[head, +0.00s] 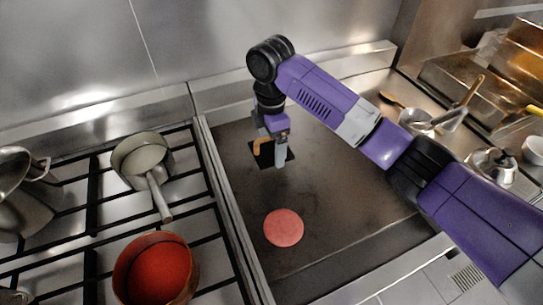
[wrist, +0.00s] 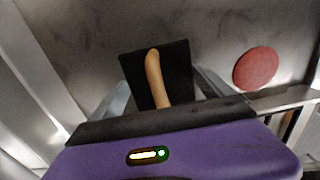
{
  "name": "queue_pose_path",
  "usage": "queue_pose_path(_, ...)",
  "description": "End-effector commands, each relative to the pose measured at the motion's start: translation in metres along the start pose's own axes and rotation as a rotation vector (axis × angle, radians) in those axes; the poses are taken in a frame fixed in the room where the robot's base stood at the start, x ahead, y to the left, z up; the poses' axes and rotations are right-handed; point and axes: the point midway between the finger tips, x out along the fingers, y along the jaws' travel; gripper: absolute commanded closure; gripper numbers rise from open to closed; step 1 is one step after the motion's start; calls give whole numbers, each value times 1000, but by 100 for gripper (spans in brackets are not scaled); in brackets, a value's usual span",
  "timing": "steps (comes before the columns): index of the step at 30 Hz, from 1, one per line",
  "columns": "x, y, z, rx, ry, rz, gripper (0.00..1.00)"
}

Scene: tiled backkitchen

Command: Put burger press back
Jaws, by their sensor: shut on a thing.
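The burger press, a black square plate (head: 254,160) with a light wooden handle, is on or just above the dark griddle (head: 340,205), towards its back left; I cannot tell whether it touches. My gripper (head: 276,156) points down over it and is shut on it. In the wrist view, the press's black plate (wrist: 180,62) and wooden handle (wrist: 154,75) show between the two grey fingers of my gripper (wrist: 162,92). The exact contact is hidden by the gripper body. A round pink patty (head: 283,228) lies on the griddle in front of the press, apart from it.
A stove at left holds a pale saucepan (head: 143,160) with its handle towards the griddle, and a red-filled pot (head: 157,272). The griddle's right part is clear beneath my arm.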

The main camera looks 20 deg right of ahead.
Motion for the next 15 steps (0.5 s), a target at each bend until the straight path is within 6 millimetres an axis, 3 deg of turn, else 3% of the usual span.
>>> queue_pose_path(8,20,1,0,1,1,1,82)
queue_pose_path(15,50,0,1,2,0,0,82)
